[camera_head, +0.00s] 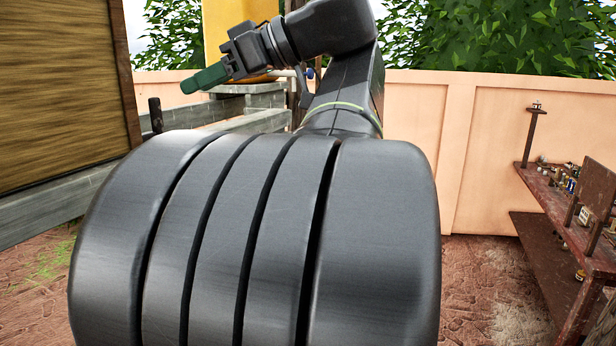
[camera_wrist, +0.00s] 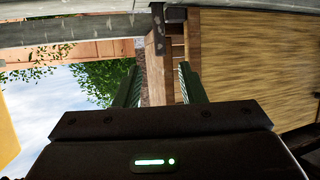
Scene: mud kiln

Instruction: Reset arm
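My gripper (camera_head: 207,78) is raised on my bent arm at the top of the head view and points left and slightly down. Its green fingers overlap there, seen from the side. In the wrist view my gripper (camera_wrist: 158,82) shows two green fingers standing apart, with nothing between them. It is open and empty, in the air, and touches nothing that I can see.
A large wooden panel (camera_head: 60,90) stands at the left above a grey ledge (camera_head: 60,210). A peach wall (camera_head: 495,140) runs behind. A brown shelf table (camera_head: 565,222) with small jars stands at the right. Reddish ground (camera_head: 490,290) shows clear between my body and that table.

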